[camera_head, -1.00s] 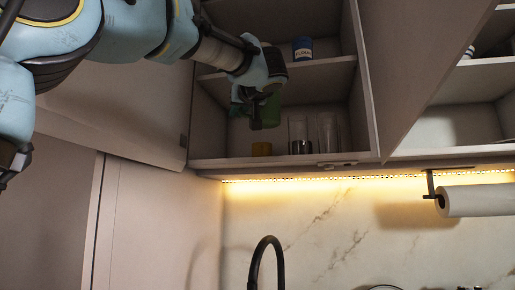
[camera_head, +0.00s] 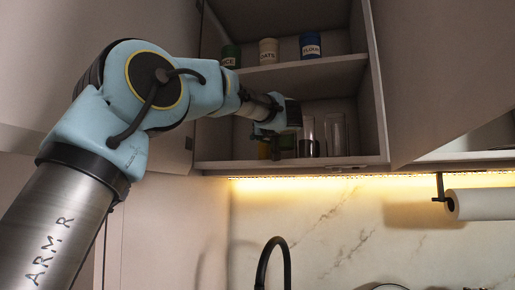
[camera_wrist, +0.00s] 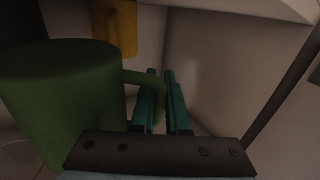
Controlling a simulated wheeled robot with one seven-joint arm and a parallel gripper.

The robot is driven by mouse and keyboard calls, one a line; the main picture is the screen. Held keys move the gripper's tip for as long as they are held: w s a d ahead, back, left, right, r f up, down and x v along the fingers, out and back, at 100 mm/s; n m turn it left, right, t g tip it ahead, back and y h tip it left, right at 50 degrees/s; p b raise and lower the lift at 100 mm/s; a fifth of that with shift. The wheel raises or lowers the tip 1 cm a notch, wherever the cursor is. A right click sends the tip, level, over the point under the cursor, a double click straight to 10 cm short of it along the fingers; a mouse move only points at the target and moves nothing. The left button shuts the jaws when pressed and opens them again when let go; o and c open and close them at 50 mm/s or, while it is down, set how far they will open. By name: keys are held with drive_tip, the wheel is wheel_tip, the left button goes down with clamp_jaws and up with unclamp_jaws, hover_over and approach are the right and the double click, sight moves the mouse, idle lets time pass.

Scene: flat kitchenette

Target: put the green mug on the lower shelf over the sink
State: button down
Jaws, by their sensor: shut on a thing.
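The green mug (camera_wrist: 62,105) fills the left of the wrist view, upright, with its handle toward my fingers. My gripper (camera_wrist: 160,76) is shut on that handle. In the head view my gripper (camera_head: 279,146) is inside the lower compartment of the open cabinet over the sink, above its lower shelf (camera_head: 352,161).
A yellow mug (camera_wrist: 115,27) stands just beyond the green mug. Glasses (camera_head: 337,134) stand right of my gripper. The middle shelf board (camera_head: 300,77) is close above, with several canisters (camera_head: 311,46). An open cabinet door (camera_head: 430,75) is at the right.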

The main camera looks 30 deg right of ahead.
wheel_tip(320, 180, down, 3)
drive_tip(key=shift+r, duration=0.1)
drive_tip(key=shift+w+d+f+p, duration=0.1)
drive_tip(key=shift+f+p, duration=0.25)
drive_tip(key=shift+p, duration=0.05)
drive_tip(key=c, duration=0.9)
unclamp_jaws()
drive_tip(key=shift+f, duration=0.15)
drive_tip(key=s+b, duration=0.1)
drive_tip(key=s, duration=0.3)
drive_tip(key=s+a+b, duration=0.1)
drive_tip(key=s+b, duration=0.1)
drive_tip(key=s, duration=0.2)
drive_tip(key=s+a+b, duration=0.1)
drive_tip(key=s, duration=0.3)
